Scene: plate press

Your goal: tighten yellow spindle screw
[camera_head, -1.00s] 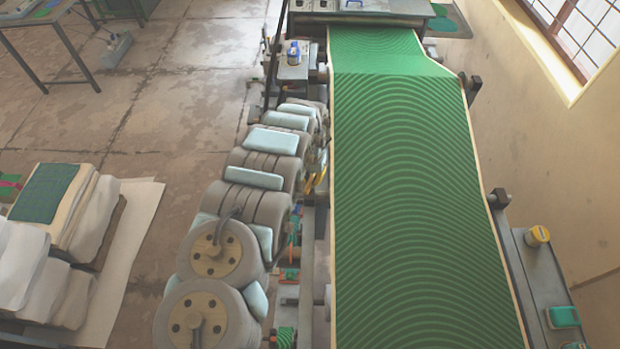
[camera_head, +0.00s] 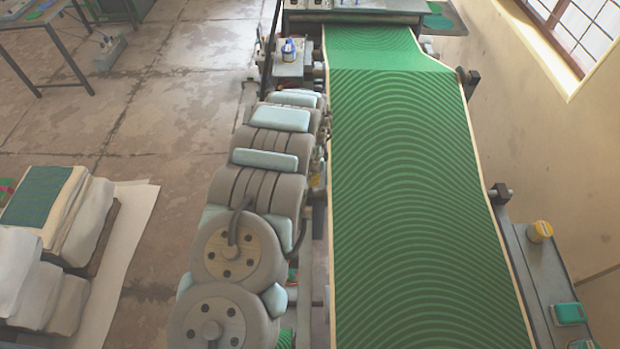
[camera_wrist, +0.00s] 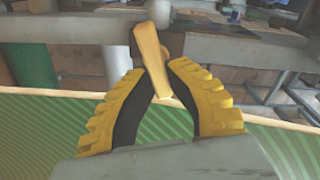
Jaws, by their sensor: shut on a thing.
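The yellow spindle screw (camera_wrist: 151,52) shows in the wrist view as a slim yellow handle. It stands slightly tilted in front of a grey bar. My gripper (camera_wrist: 161,75) has yellow ribbed fingers with black inner pads. The fingers close in from both sides on the lower part of the yellow handle, and its lower end sticks out between them. The screw's thread and seat are not visible.
A long bed with a green, wave-patterned sheet (camera_head: 420,190) runs beside my arm. A grey side ledge (camera_head: 545,280) holds a yellow-lidded jar (camera_head: 539,231) and a green box (camera_head: 569,313). A blue-labelled bottle (camera_head: 289,50) stands at the back. Stacked paper (camera_head: 45,205) lies at left; floor between is clear.

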